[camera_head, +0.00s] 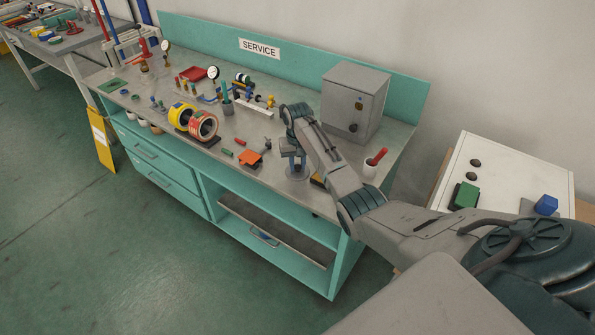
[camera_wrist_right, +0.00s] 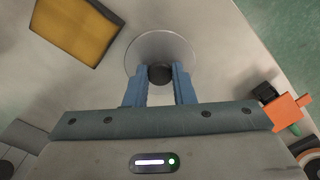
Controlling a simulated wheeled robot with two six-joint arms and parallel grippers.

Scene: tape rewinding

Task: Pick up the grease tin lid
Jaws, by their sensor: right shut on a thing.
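The grease tin lid (camera_wrist_right: 160,43) is a round grey disc with a dark knob (camera_wrist_right: 160,74) at its middle in the right wrist view. In the head view the lid (camera_head: 298,173) shows as a small grey round shape below my right gripper (camera_head: 293,160). The blue fingers of my right gripper (camera_wrist_right: 160,80) are shut on the dark knob from both sides. The tin under the lid is hidden, and I cannot tell whether the lid touches it. My left gripper is not in view.
An orange piece (camera_head: 250,157) lies left of the lid. A yellow-topped block (camera_wrist_right: 80,30) is close by on its other side.

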